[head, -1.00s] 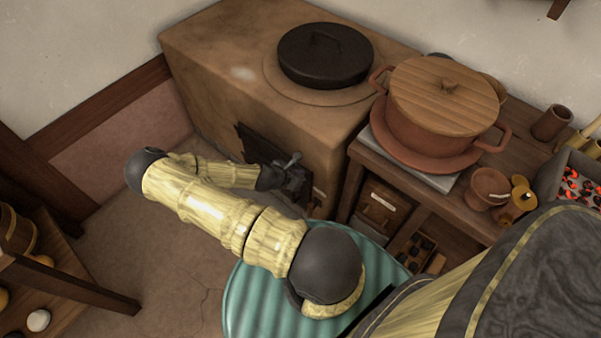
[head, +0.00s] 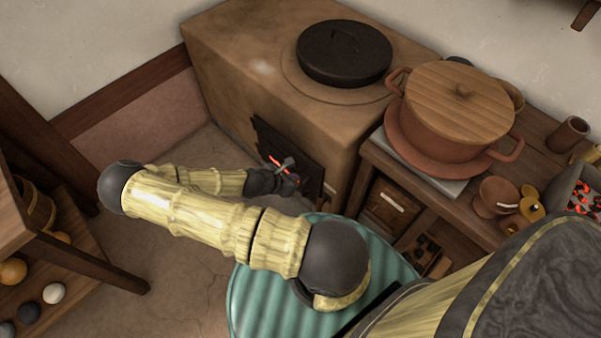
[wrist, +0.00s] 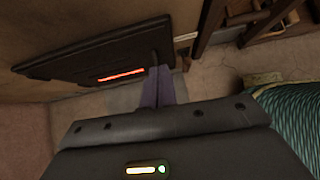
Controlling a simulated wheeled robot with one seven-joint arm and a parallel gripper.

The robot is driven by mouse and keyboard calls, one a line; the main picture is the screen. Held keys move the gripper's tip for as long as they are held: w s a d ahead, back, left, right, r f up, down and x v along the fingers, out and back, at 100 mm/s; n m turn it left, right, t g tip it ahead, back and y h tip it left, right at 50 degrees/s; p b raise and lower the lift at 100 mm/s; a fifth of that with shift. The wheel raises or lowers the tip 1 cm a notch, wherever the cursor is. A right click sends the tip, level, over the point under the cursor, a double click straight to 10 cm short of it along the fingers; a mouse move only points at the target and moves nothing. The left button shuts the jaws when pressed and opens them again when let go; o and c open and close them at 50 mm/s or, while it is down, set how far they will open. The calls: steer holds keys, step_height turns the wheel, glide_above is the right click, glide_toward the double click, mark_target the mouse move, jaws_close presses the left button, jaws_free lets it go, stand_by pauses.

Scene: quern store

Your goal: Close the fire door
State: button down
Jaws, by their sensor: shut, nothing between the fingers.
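The fire door (head: 306,158) is a dark plate low on the front of the brown clay stove (head: 230,75). It lies flat or nearly flat against the stove; I cannot tell if a thin gap stays open. A red-orange glowing slit shows in it, also on the door in the wrist view (wrist: 60,62). My gripper (head: 290,163) is in front of the door, its fingers shut and empty. In the wrist view the shut fingers (wrist: 161,72) reach to the door's right part, beside the glowing slit; contact is unclear. My wrist hides the door's lower part in the head view.
A black lid (head: 345,53) sits on the stove top. A lidded pot (head: 450,125) stands on the wooden bench at right, near a tray of embers (head: 583,195). A ribbed green round thing (head: 255,290) is below my arm. A wooden shelf (head: 75,262) stands at left.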

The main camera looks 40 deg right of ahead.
steer(key=v, duration=0.3)
steer(key=shift+s+a+r, duration=0.1)
steer(key=shift+a+r, duration=0.05)
steer(key=shift+r, duration=0.15)
steer(key=shift+a, duration=0.1)
